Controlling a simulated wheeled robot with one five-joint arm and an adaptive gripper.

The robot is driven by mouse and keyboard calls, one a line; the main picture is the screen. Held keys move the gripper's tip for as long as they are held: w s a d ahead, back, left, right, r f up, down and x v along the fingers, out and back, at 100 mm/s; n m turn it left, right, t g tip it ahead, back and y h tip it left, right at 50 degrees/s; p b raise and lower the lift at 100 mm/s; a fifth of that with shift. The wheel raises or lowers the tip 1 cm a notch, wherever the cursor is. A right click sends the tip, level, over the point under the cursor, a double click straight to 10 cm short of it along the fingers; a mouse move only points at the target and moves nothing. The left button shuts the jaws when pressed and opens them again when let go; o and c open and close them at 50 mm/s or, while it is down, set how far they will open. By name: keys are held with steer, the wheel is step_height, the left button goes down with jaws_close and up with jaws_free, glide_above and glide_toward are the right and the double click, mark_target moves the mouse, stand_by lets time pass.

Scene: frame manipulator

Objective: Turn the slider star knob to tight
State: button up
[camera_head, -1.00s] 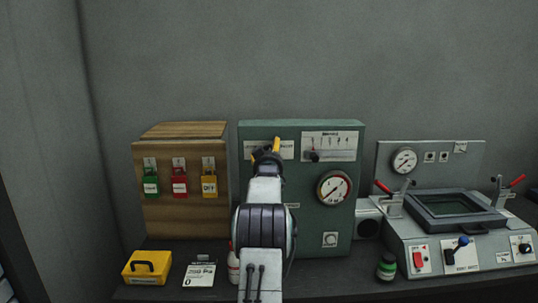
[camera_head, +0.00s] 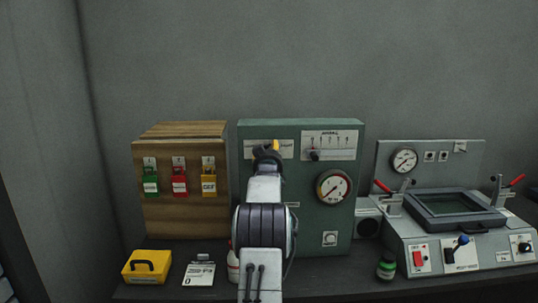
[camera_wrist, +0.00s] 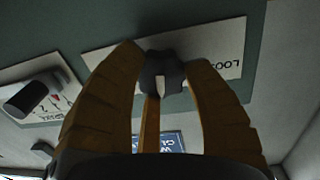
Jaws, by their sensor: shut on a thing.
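The star knob (camera_wrist: 162,75) is dark with a pale pointer mark, on a white label on the green panel (camera_head: 310,230). In the wrist view, the label's visible word, "LOOSE", is upside down and partly cut off. In the head view, my gripper (camera_head: 268,148) is in front of the label (camera_head: 287,149) and hides the knob. The slider (camera_head: 314,155) with its dark handle is on a scale plate to the right; it also shows in the wrist view (camera_wrist: 27,98).
A pressure gauge (camera_head: 334,188) is on the panel below the slider. A wooden box (camera_head: 185,215) with several padlocks stands left.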

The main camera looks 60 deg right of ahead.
steer(key=shift+w+f+m+b, duration=0.15)
steer(key=shift+m+b, duration=2.75)
steer(key=shift+m, duration=0.5)
steer(key=shift+y, duration=0.3)
steer(key=o, duration=1)
steer(key=shift+w, duration=0.2)
steer(key=shift+o, duration=1.1)
steer(key=shift+s, duration=0.15)
steer(key=shift+s+a, duration=0.1)
